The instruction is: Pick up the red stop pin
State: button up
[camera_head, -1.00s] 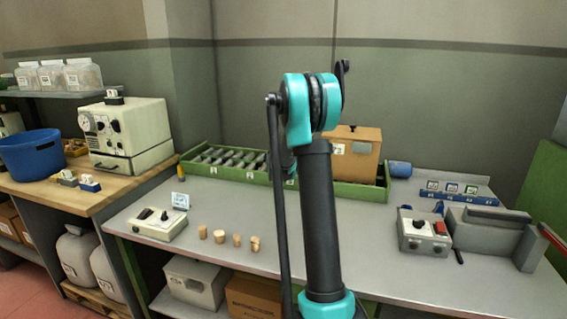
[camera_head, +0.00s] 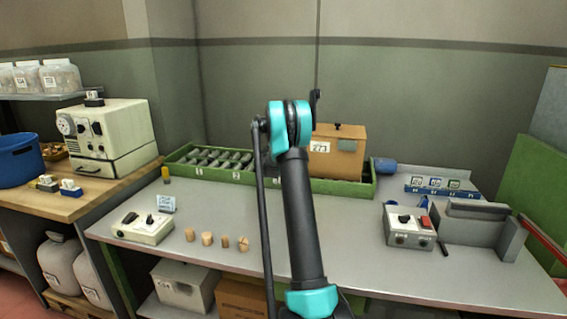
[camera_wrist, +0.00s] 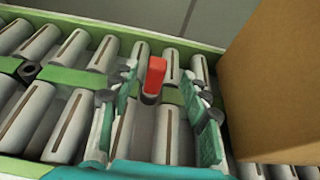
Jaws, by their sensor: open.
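The red stop pin (camera_wrist: 154,75) shows in the wrist view as a small upright red block on a dark round base. It stands in a gap in the green tray (camera_wrist: 68,76), among grey cylinders with dark slots. My gripper (camera_wrist: 161,88) is open, with one green finger to the left of the pin and one to the right. Visible space separates the pin from both fingers. In the head view my arm covers the middle of the tray (camera_head: 222,176), and neither the gripper's fingers nor the pin can be made out.
A cardboard box (camera_head: 337,150) stands in the tray and rises close to my gripper's right in the wrist view (camera_wrist: 275,85). Several corks (camera_head: 207,239), a switch box (camera_head: 145,226) and a control box (camera_head: 409,230) stand on the bench. The bench's front middle is partly clear.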

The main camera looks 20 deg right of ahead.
jog(key=shift+x, duration=2.55)
jog(key=shift+a, duration=0.15)
grip_shut()
